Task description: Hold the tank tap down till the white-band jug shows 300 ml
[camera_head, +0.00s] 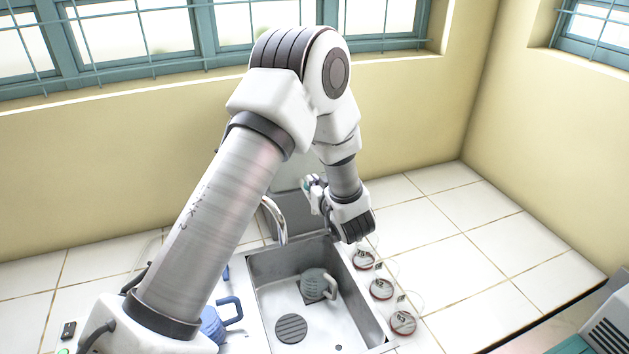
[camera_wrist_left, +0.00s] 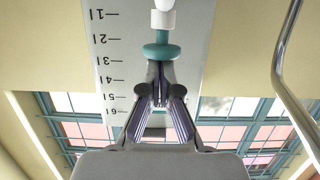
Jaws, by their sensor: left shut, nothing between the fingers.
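The tank (camera_wrist_left: 112,60) is a pale upright panel with a scale numbered 1 to 6 in the left wrist view. Its tap (camera_wrist_left: 161,51) has a teal part below a white piece. My left gripper (camera_wrist_left: 160,88) is shut and empty, its tips right at the teal part; whether they press it I cannot tell. In the head view my left gripper (camera_head: 314,192) is small and partly hidden by its own wrist, at the tank behind the sink. A grey-teal jug (camera_head: 315,285) stands in the sink; its band and water level cannot be read.
The steel sink (camera_head: 375,315) has a round drain cover (camera_head: 291,328). A curved faucet (camera_head: 275,218) rises behind it and also shows in the left wrist view (camera_wrist_left: 286,75). A blue jug (camera_head: 213,325) stands left. White tiles beyond are clear.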

